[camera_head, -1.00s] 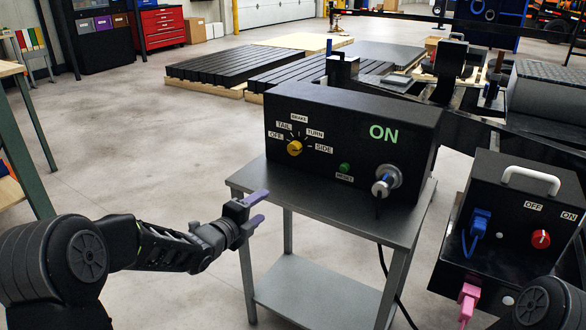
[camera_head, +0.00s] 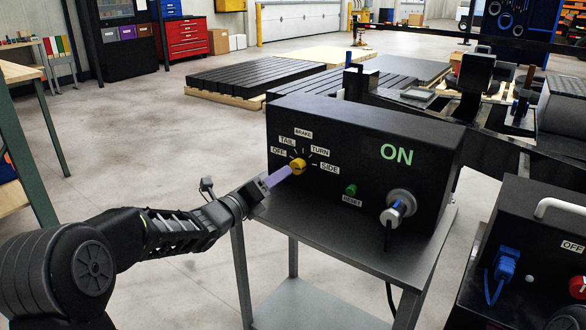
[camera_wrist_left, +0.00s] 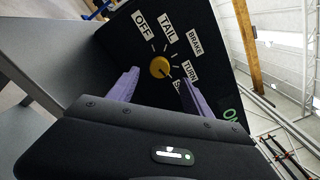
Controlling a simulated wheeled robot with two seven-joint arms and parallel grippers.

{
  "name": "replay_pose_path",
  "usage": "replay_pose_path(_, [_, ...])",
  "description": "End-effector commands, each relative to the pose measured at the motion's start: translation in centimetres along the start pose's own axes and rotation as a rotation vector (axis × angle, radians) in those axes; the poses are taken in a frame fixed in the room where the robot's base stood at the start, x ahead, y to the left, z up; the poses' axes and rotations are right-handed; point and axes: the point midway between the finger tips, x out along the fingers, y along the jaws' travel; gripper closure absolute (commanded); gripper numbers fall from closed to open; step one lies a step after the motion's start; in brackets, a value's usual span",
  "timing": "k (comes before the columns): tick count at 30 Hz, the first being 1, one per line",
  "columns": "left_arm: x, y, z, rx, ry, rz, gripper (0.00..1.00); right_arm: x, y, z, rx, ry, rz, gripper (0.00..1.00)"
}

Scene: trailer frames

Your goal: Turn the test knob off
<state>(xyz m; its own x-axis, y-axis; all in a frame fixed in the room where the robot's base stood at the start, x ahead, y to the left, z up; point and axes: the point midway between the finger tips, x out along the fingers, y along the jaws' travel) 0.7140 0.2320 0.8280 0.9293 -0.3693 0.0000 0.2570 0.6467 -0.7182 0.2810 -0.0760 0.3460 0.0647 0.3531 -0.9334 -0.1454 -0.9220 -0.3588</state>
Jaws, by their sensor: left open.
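The yellow test knob (camera_head: 298,166) is on the front of the black test box (camera_head: 340,155), ringed by the labels OFF, TAIL, BRAKE, TURN and SIDE. In the left wrist view the knob (camera_wrist_left: 160,67) shows between and beyond the purple fingertips, with a dark mark on its lower right side, toward the TURN and SIDE labels. My left gripper (camera_head: 278,177) points at the knob from the left. In the wrist view its two fingers (camera_wrist_left: 158,88) are spread, with a gap on each side of the knob. I cannot tell whether a finger touches it. My right gripper is not seen.
The box stands on a grey metal table (camera_head: 340,250). A green RESET button (camera_head: 351,190) and a grey connector (camera_head: 398,205) are right of the knob, under a lit ON sign (camera_head: 403,152). A second black box (camera_head: 530,245) stands at the right. The floor at left is clear.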

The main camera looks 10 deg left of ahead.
Motion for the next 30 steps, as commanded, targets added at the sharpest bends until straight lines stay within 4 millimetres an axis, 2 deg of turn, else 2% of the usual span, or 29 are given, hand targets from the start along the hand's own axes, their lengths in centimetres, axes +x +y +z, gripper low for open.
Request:
replay_pose_path(5, [1.7,0.0,-0.1,0.000,0.001,0.000,0.42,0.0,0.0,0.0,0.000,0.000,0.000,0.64])
replay_pose_path(12, [5.4,0.0,-0.1,-0.001,0.001,-0.001,0.42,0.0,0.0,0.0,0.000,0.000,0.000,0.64])
replay_pose_path(16, [6.9,0.0,-0.1,-0.001,0.001,0.000,0.42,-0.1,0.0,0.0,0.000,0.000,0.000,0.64])
replay_pose_path(27, [7.6,0.0,0.0,-0.001,0.000,0.000,0.42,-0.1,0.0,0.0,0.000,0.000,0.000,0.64])
replay_pose_path(30, [7.6,0.0,0.0,-0.001,0.000,0.000,0.50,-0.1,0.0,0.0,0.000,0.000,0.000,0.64])
